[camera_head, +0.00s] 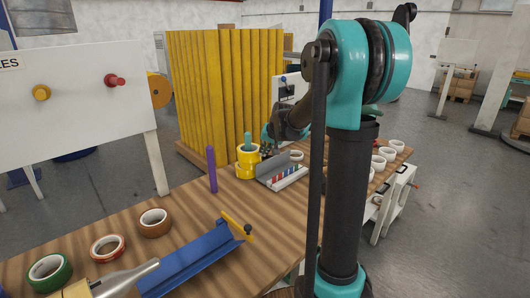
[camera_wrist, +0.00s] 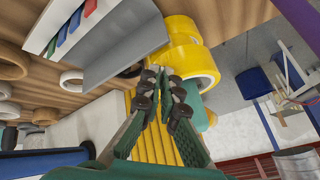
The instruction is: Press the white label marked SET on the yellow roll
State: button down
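Yellow tape rolls (camera_head: 248,167) stand stacked around a green peg (camera_head: 247,141) on the wooden table in the head view. In the wrist view the yellow roll (camera_wrist: 193,62) lies just beyond my fingertips, at upper centre. I cannot make out a white label or the word SET in either view. My gripper (camera_wrist: 163,72) has its dark fingertips almost together, with nothing seen between them. In the head view my gripper (camera_head: 268,144) is beside the rolls, at their right. I cannot tell whether it touches them.
A grey panel (camera_head: 272,166) and a rack with coloured pieces (camera_head: 288,178) stand close right of the rolls. A purple post (camera_head: 211,170) stands left. Yellow slats (camera_head: 215,90) rise behind. Loose rolls (camera_head: 155,222) and a blue channel (camera_head: 195,262) lie nearer.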

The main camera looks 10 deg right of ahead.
aim_at(256, 152)
jog(key=shift+w+a, duration=0.4)
jog(key=shift+a, duration=0.3)
jog(key=shift+w+a, duration=0.4)
jog(key=shift+a, duration=0.25)
dwell(1.5)
jog(key=c, duration=2.2)
grip_release()
jog(key=o, duration=0.6)
jog(key=shift+c, duration=0.2)
jog(key=v, duration=1.2)
